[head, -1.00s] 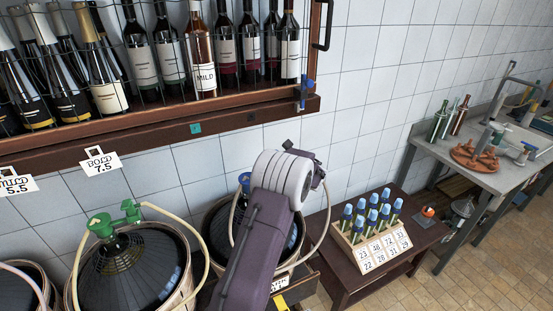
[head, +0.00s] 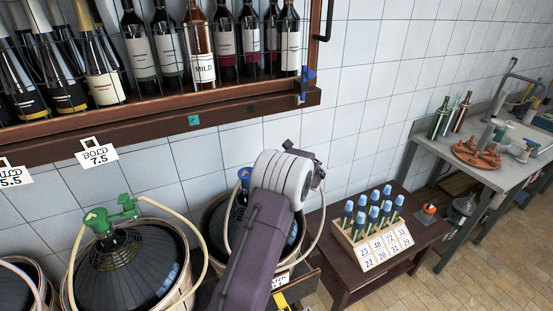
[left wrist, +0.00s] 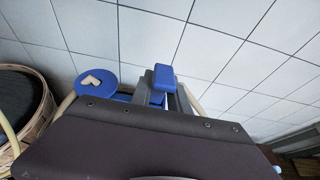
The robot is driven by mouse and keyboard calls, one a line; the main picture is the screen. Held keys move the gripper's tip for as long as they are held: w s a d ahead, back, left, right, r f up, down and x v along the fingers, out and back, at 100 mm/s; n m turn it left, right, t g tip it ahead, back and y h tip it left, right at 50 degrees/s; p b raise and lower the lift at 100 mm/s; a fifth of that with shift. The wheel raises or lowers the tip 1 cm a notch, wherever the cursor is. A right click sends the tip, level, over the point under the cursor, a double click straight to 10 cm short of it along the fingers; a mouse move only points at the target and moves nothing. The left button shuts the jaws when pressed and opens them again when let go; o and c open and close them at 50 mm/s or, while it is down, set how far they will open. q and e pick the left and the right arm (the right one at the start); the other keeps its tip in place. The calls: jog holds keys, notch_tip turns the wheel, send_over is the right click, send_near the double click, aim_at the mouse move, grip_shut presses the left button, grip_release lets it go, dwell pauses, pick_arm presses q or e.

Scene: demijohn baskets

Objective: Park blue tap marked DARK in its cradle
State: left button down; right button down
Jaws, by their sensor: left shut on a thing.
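My left arm rises through the middle of the head view and hides its own gripper's fingers. In the left wrist view my left gripper (left wrist: 160,88) is shut on a blue tap; the tap's blue lever (left wrist: 163,75) stands up between the grey fingers. A blue disc with a heart-shaped cut-out (left wrist: 97,82) shows beside it, left of the fingers. In the head view a blue fitting (head: 245,175) tops the demijohn (head: 218,225) behind my arm. My right gripper is out of view.
A green tap fitting (head: 112,215) with pale hoses tops the left demijohn. A wire-fronted bottle shelf (head: 190,122) runs above, with a blue bracket (head: 307,84) at its end. A rack of blue-capped tubes (head: 380,254) stands on a low table to the right.

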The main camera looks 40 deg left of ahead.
pick_arm(q)
jog(key=shift+f+b, duration=0.65)
jog(key=shift+f, duration=0.05)
jog(key=c, duration=1.2)
grip_release()
jog(key=shift+o, duration=0.2)
jog(key=b+v, duration=0.1)
jog(key=v, duration=0.8)
jog(key=shift+b, duration=0.4)
